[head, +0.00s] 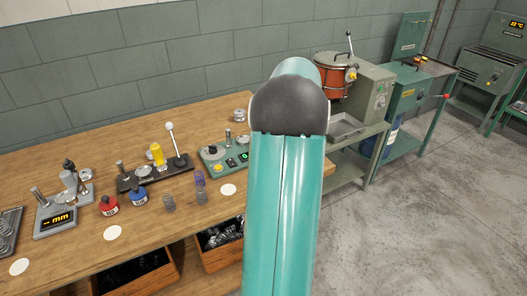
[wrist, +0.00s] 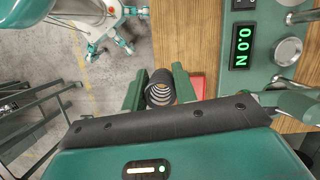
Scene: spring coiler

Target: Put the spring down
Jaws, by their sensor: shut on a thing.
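In the wrist view, my gripper (wrist: 157,82) has its two green fingers closed on a dark coiled spring (wrist: 160,92). The spring is seen nearly end-on, its rings showing between the fingers. It is held near the edge of the wooden bench (wrist: 170,45); its height above the bench cannot be told. In the head view my teal arm hides the gripper and the held spring. Other springs stand on the bench there: a grey one (head: 169,203), another grey one (head: 202,198) and a purple-blue one (head: 199,180).
A force tester (wrist: 243,45) reading 0.0 N stands right of the gripper. A red patch (wrist: 197,86) is partly hidden by the right finger. White discs (head: 228,190) (head: 113,233) lie along the bench front.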

